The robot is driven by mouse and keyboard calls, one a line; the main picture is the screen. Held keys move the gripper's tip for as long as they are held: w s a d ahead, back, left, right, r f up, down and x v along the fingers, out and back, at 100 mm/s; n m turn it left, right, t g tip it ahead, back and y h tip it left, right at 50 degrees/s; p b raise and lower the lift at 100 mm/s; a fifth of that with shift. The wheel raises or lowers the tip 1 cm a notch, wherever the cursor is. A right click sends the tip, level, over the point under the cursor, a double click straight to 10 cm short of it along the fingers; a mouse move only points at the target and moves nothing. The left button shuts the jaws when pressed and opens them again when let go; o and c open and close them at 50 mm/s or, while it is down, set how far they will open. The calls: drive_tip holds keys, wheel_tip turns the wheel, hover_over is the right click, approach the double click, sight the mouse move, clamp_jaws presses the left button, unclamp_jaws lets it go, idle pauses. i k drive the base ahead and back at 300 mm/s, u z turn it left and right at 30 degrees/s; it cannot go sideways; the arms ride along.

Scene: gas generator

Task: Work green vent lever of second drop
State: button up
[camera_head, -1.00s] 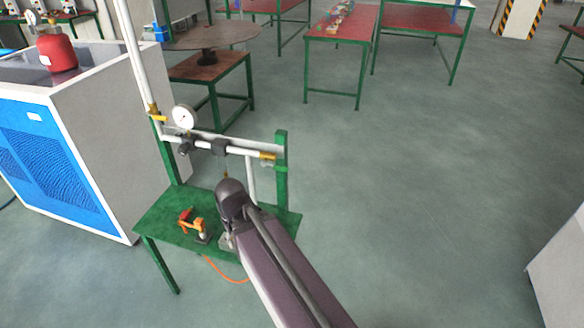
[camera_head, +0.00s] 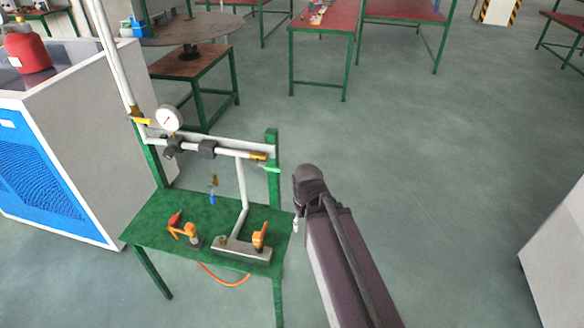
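A small green lever (camera_head: 271,169) shows near the right end of the horizontal pipe (camera_head: 225,152), beside the green post and just below a brass fitting (camera_head: 258,156). A white drop pipe (camera_head: 241,182) runs down from the horizontal pipe to a grey block (camera_head: 243,249) on the green table (camera_head: 155,220). Another, shorter drop with a blue-tipped end (camera_head: 212,198) hangs to its left. My gripper (camera_head: 296,225) is right of the table edge, below and right of the green lever and apart from it. My wrist hides most of it, so its opening is unclear.
A round gauge (camera_head: 169,119) and a yellow lever (camera_head: 142,121) sit at the pipe's left. Orange-handled tools (camera_head: 184,229) (camera_head: 260,235) and an orange hose (camera_head: 222,276) are at the table. A white-and-blue cabinet (camera_head: 95,140) stands left.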

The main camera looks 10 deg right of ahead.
sight(268, 168)
drive_tip(key=z, duration=0.2)
drive_tip(key=k, duration=1.15)
drive_tip(key=u, duration=1)
drive_tip(key=i, duration=1.05)
